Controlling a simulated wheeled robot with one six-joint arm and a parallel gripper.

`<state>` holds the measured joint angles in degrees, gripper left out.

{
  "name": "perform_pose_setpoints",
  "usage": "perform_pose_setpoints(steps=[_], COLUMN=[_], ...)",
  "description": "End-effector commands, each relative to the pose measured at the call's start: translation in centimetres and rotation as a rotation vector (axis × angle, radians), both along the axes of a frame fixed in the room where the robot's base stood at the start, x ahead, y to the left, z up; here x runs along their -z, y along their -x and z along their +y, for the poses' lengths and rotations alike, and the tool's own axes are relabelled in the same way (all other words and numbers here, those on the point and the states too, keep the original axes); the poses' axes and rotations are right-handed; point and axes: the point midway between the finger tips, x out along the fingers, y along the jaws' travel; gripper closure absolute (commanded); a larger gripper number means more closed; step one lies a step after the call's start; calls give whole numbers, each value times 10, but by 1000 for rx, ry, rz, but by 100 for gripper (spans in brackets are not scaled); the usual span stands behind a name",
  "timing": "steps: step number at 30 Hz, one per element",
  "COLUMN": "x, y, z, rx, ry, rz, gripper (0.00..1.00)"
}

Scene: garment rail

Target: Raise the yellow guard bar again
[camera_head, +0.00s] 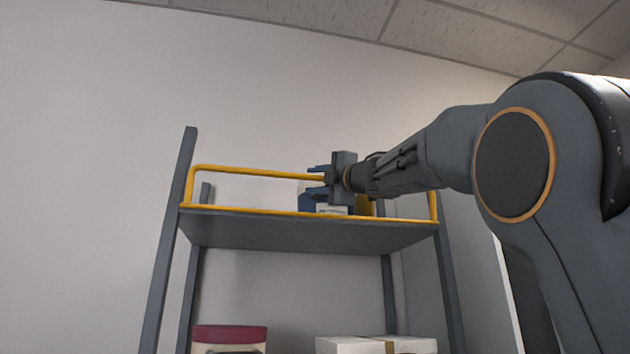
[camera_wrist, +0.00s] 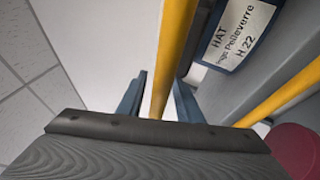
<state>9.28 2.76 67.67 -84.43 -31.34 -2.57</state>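The yellow guard bar (camera_head: 245,172) stands up as a loop along the front of the top shelf (camera_head: 300,235). Its top rail is well above the lower yellow rail at the shelf edge. My gripper (camera_head: 318,181) is at the top rail, near its middle. In the wrist view the bar (camera_wrist: 173,50) runs between the two blue fingers of my gripper (camera_wrist: 160,78). A narrow gap shows on each side of the bar, so the fingers are open around it. My gripper and arm hide the rail's right part in the head view.
A dark blue box (camera_head: 310,204) with a white label (camera_wrist: 240,32) reading "HAT" sits on the top shelf behind the bar. A red-lidded container (camera_head: 229,333) and a white box (camera_head: 375,345) are lower down. Grey posts (camera_head: 168,250) flank the shelf.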

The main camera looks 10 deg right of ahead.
Motion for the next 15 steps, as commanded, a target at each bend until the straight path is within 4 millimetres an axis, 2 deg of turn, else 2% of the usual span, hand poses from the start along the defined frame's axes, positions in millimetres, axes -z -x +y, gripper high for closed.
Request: perform_pose_setpoints(steps=[8,15], x=[2,16], y=[6,36], z=[-3,-17], rx=[1,2], ry=[0,0], rz=[-2,-3], gripper=[68,68])
